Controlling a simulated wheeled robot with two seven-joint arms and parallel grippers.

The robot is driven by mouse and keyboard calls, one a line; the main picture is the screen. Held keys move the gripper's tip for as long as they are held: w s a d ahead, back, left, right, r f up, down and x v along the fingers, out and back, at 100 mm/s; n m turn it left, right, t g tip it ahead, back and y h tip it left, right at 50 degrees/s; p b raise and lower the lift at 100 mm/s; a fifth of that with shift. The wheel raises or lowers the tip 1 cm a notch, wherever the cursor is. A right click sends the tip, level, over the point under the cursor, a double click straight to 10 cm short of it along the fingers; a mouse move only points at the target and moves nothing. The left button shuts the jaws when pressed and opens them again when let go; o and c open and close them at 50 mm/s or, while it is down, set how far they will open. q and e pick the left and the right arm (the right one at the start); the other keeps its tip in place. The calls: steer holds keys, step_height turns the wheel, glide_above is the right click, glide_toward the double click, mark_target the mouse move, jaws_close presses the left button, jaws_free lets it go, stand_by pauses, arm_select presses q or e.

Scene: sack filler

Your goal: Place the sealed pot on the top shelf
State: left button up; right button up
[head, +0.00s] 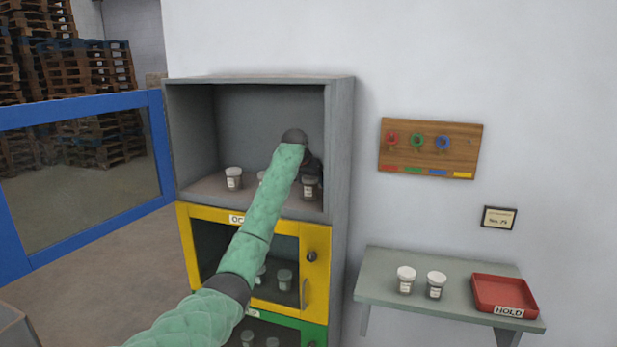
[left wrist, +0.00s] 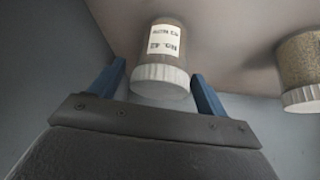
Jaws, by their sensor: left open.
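My left gripper (left wrist: 158,75) is open, with a blue finger on either side of the lid and visible gaps. In the head view my arm hides most of this gripper. The top shelf (head: 210,193) is the open grey bay of the cabinet. My right gripper is not in view.
Another pot (head: 233,178) stands at the shelf's left, and one is partly behind my arm. Yellow (head: 190,240) and green doors close lower bays holding pots. A wall ledge (head: 385,262) holds two pots and a red HOLD tray (head: 480,290). A blue-framed barrier (head: 158,140) stands left.

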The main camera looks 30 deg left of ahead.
arm_select(q)
steer(key=shift+s+r, duration=0.1)
steer(key=shift+r, duration=0.1)
steer(key=b+v, duration=0.4)
steer(key=v, duration=0.7)
steer(key=shift+r, duration=0.3)
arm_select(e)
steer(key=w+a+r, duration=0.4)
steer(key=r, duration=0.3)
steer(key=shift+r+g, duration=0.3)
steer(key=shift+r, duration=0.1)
arm_select(q)
steer(key=shift+s, duration=0.15)
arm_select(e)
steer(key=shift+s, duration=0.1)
